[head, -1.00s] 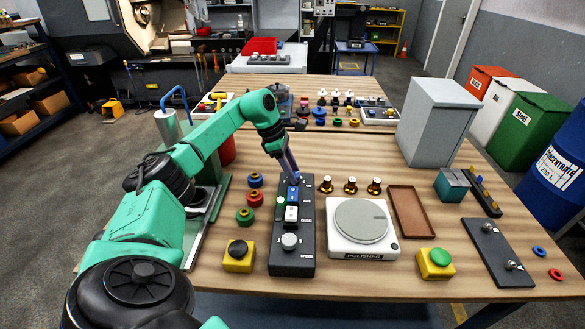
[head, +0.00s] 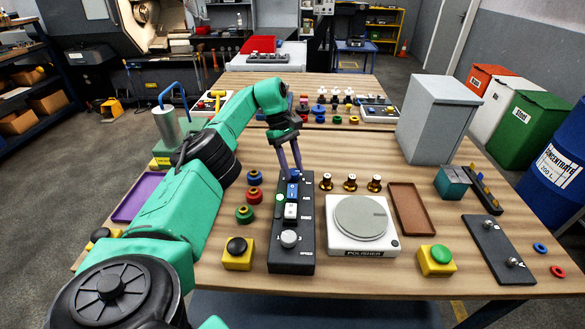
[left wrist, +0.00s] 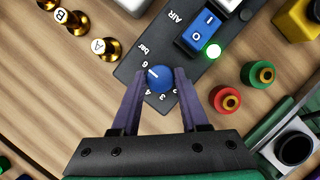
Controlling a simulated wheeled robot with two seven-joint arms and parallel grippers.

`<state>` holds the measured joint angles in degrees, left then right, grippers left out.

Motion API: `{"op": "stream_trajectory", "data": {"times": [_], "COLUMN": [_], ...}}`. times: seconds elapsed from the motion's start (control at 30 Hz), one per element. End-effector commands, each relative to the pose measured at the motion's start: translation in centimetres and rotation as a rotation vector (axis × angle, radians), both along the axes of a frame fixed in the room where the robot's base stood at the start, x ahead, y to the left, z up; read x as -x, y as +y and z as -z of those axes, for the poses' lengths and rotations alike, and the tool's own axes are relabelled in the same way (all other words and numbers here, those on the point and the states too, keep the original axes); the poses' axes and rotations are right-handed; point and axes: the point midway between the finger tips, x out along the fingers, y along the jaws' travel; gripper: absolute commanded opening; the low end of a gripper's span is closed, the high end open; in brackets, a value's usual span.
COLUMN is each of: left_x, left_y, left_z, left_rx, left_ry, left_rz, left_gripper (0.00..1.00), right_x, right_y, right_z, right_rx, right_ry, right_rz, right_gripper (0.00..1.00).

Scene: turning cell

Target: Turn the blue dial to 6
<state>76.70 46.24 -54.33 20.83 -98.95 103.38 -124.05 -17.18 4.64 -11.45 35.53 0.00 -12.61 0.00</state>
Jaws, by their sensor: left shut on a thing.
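The blue dial (left wrist: 160,79) sits on the dark control panel (left wrist: 136,72), in the middle of the left wrist view, with numerals around it. Its white pointer line points to the upper left, close to a numeral that looks like 6; the exact alignment is hard to tell. My left gripper (left wrist: 160,76) is shut on the dial, one purple finger on each side. In the head view my left gripper (head: 292,170) reaches down to the far end of the panel (head: 291,260), and its fingers mostly hide the dial there. My right gripper is not in view.
The polisher (head: 362,222) and brass pieces (head: 350,183) stand to the right.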

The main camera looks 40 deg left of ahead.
Motion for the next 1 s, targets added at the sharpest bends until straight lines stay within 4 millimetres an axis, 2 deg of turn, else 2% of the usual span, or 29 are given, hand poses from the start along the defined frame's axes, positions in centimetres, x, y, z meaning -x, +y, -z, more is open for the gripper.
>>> {"op": "stream_trajectory", "data": {"times": [0.43,0.47,0.5,0.53,0.87,1.0], "left_x": [0.0,0.0,0.0,0.0,-0.1,-0.4], "left_y": [0.1,0.1,0.1,0.1,-0.1,-0.9], "left_z": [0.0,0.0,0.0,0.0,-0.2,-2.0], "left_rx": [-0.002,-0.002,-0.002,-0.002,-0.001,-0.002], "left_ry": [-0.002,-0.003,-0.002,-0.002,-0.001,-0.002], "left_rz": [0.013,0.013,0.012,0.012,0.013,0.014], "left_gripper": [0.00,0.48,0.63,0.74,0.74,0.74], "right_x": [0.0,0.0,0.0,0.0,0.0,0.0], "right_y": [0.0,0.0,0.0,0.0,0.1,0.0], "right_z": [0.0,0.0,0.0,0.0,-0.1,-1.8], "right_rx": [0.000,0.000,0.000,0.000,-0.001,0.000], "right_ry": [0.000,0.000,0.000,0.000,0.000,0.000], "right_rz": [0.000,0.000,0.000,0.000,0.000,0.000], "right_gripper": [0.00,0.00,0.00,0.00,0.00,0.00]}}
